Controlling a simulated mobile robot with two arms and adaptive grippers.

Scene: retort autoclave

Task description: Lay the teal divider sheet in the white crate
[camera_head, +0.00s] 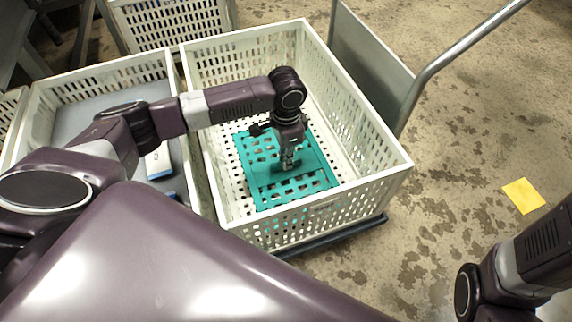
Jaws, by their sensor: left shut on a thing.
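The teal divider sheet (312,185) is a flat panel with square holes, inside the white crate (365,188) in the middle of the head view. The sheet is low in the crate; whether it rests on the floor I cannot tell. My left gripper (287,164) points down into the crate and is shut on the sheet near its middle. The arm hides part of the sheet's far side. My right arm shows at the lower right, but its gripper is out of the picture.
A second white crate (95,75) stands close on the left, with blue and white items (158,162) inside. Another crate (170,22) stands behind. A cart with a metal handle (430,70) is at the right. A yellow sheet (523,195) lies on the stained floor.

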